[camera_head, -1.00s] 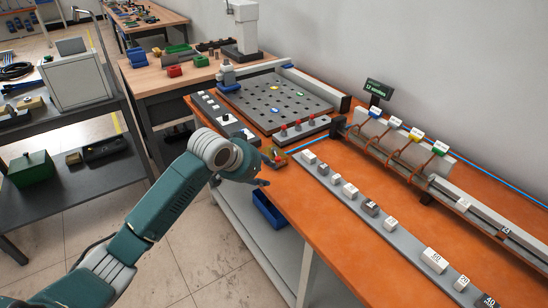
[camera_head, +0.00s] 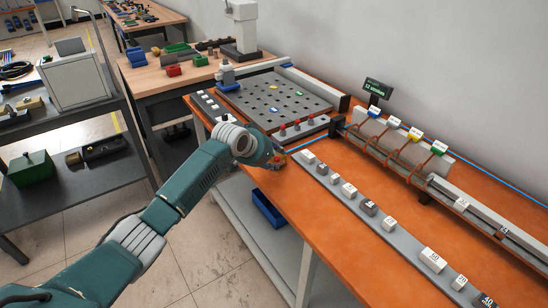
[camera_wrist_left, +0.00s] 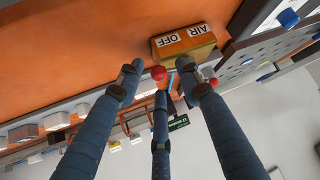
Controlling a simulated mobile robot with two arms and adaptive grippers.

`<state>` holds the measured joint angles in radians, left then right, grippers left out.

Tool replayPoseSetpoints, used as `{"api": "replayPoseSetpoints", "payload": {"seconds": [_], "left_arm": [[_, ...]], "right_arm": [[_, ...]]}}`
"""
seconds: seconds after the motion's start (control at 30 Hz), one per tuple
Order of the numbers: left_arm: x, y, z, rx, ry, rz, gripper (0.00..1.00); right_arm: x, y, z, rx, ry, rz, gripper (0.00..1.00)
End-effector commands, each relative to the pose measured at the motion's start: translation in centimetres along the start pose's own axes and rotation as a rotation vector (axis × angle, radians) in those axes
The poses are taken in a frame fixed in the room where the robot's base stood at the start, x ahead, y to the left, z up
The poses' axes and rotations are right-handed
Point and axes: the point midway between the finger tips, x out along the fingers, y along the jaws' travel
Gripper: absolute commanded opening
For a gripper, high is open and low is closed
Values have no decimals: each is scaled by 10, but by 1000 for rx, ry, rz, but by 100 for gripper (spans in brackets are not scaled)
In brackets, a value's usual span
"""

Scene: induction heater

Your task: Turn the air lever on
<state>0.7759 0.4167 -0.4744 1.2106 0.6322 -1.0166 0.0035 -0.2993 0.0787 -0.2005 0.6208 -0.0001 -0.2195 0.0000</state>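The air valve is a brass-coloured box (camera_wrist_left: 185,43) with white AIR and OFF labels, upside down in the left wrist view. A red ball knob (camera_wrist_left: 158,73) shows just below it, between my fingers in the picture; I cannot tell whether they touch it. My left gripper (camera_wrist_left: 165,85) has its three fingers spread and nothing held between them. In the head view my left gripper (camera_head: 280,157) is at the near left edge of the orange table and largely hides the valve. My right gripper is not in view.
The orange table (camera_head: 335,225) carries a grey strip (camera_head: 350,207) of labelled blocks and a perforated plate (camera_head: 290,98). Red-topped pegs (camera_head: 297,123) stand close behind the gripper. A coil fixture (camera_head: 400,140) lies along the wall. A blue bin (camera_head: 268,208) sits below.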

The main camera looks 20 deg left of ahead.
Motion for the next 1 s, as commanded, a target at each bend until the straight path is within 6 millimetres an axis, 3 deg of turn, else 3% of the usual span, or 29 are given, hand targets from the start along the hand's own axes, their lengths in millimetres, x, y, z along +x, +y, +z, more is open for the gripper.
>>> {"api": "replayPoseSetpoints", "payload": {"seconds": [0.37, 0.53, 0.73, 1.0], "left_arm": [[4, 0, 0, 1, 0, 0, 34], [4, 0, 0, 1, 0, 0, 0], [4, 1, -1, -6, 0, -6, 0], [7, 13, -10, -131, -3, -127, 0]], "right_arm": [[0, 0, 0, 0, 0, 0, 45], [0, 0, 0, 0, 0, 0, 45], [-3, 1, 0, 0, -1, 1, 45], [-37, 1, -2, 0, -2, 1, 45]]}}
